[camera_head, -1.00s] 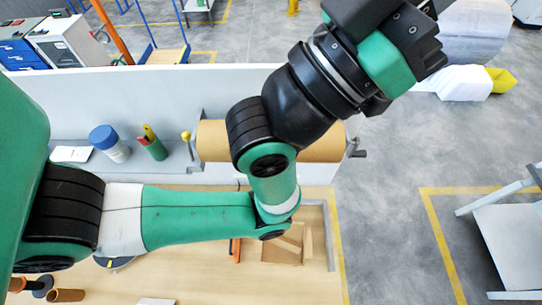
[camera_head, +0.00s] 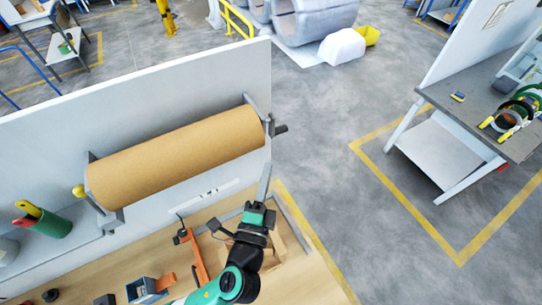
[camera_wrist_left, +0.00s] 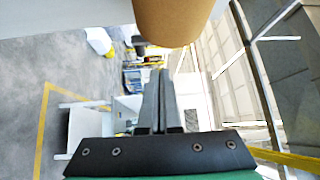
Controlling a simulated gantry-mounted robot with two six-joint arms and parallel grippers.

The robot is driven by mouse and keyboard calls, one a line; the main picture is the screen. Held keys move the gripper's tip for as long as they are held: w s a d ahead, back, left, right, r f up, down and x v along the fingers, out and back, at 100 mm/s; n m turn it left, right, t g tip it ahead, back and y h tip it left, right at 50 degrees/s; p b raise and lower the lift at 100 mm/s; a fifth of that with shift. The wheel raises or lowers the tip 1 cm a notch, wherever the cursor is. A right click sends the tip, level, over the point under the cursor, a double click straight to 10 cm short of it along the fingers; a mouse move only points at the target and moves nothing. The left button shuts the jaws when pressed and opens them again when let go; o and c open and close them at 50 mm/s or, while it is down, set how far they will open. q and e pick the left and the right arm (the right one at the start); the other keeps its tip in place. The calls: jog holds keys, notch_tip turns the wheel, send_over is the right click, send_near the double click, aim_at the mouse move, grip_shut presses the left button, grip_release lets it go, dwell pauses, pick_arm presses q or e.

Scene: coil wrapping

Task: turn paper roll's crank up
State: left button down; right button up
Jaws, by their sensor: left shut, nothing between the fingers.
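The brown paper roll (camera_head: 175,157) hangs level in brackets on the white panel; its near end also shows at the top of the left wrist view (camera_wrist_left: 172,22). Its crank (camera_head: 280,129) is a dark handle sticking out to the right at the roll's right end. In the left wrist view a dark part that looks like the crank (camera_wrist_left: 139,44) shows beyond my fingertips. My left gripper (camera_head: 265,168) points up just below the roll's right end, its fingers shut and empty; they also show in the left wrist view (camera_wrist_left: 160,75). They appear apart from the crank. My right gripper is not in view.
A yellow knob (camera_head: 78,191) is at the roll's left end. A green cup (camera_head: 52,223) with tools stands at left. An orange tool (camera_head: 197,255) and a grey device (camera_head: 145,288) lie on the wooden bench. A grey table (camera_head: 480,120) stands right, across open floor.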

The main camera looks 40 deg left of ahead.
pick_arm(q)
notch_tip(320, 180, down, 5)
jog(key=s+d+m+h, duration=0.2)
jog(key=s+a+p+x, duration=0.1)
jog(key=a+p+x, duration=0.1)
jog(key=x, duration=1.1)
jog(key=shift+a+r, duration=0.3)
jog(key=shift+a, duration=0.15)
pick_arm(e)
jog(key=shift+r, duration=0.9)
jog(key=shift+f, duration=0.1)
